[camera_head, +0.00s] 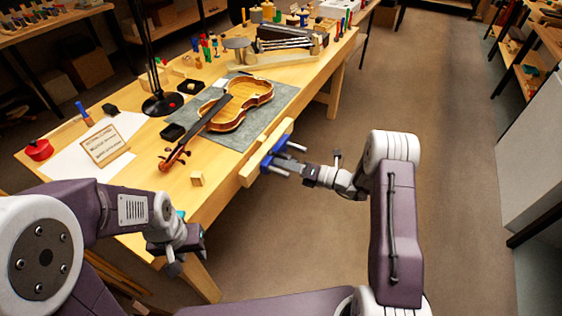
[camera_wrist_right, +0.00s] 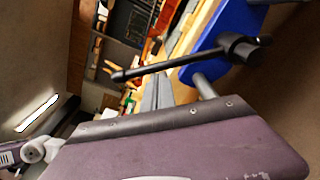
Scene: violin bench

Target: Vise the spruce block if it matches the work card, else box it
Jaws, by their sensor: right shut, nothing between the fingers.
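A small pale wood block (camera_head: 197,179), which looks like the spruce block, stands on the bench near its front edge. The work card (camera_head: 103,145) lies on white paper at the left; its text is too small to read. The blue vise (camera_head: 283,152) is on the front edge; its blue body (camera_wrist_right: 235,22) and black handle bar (camera_wrist_right: 165,68) show in the right wrist view. My right gripper (camera_head: 311,173) is shut and empty beside the vise handle. My left gripper (camera_head: 182,250) is in front of the bench, below and left of the block; its fingers are unclear.
A violin body (camera_head: 240,103) lies on a grey mat (camera_head: 285,93) behind the block. Bare bench top surrounds the block. The floor to the right is clear.

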